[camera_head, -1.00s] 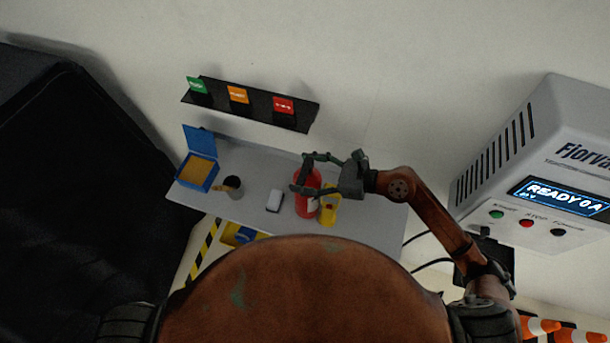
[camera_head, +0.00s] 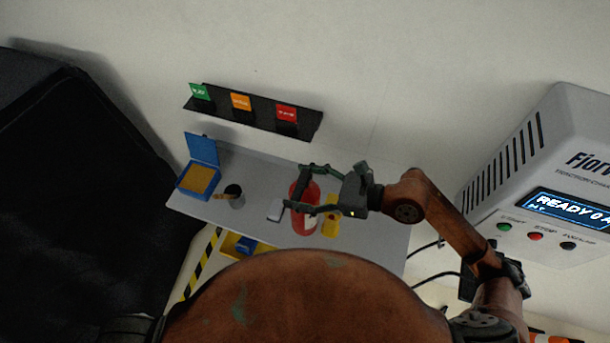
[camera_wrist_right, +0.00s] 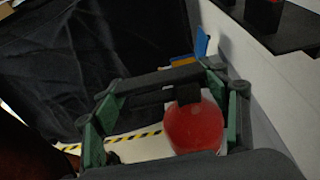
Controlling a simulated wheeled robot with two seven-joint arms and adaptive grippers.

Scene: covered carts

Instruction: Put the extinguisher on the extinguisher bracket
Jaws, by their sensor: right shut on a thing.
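The red extinguisher (camera_head: 304,218) is upright or nearly so at the grey table, between a white block and a yellow object. My right gripper (camera_head: 296,190) is shut on its upper part, reaching in from the right. The right wrist view shows the red rounded body (camera_wrist_right: 194,128) between the green and dark fingers, with a black part at its top. I cannot tell whether its base touches the table. A black wall rail (camera_head: 255,112) carries green, orange and red (camera_head: 286,112) labelled holders; which is the extinguisher bracket is not readable. My left gripper is out of view.
The grey table (camera_head: 375,240) also holds an open blue box (camera_head: 185,188), a dark cup (camera_head: 236,198), the white block (camera_head: 275,210) and the yellow object (camera_head: 331,216). A grey machine (camera_head: 540,160) stands right; a black-covered cart (camera_head: 75,190) stands left.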

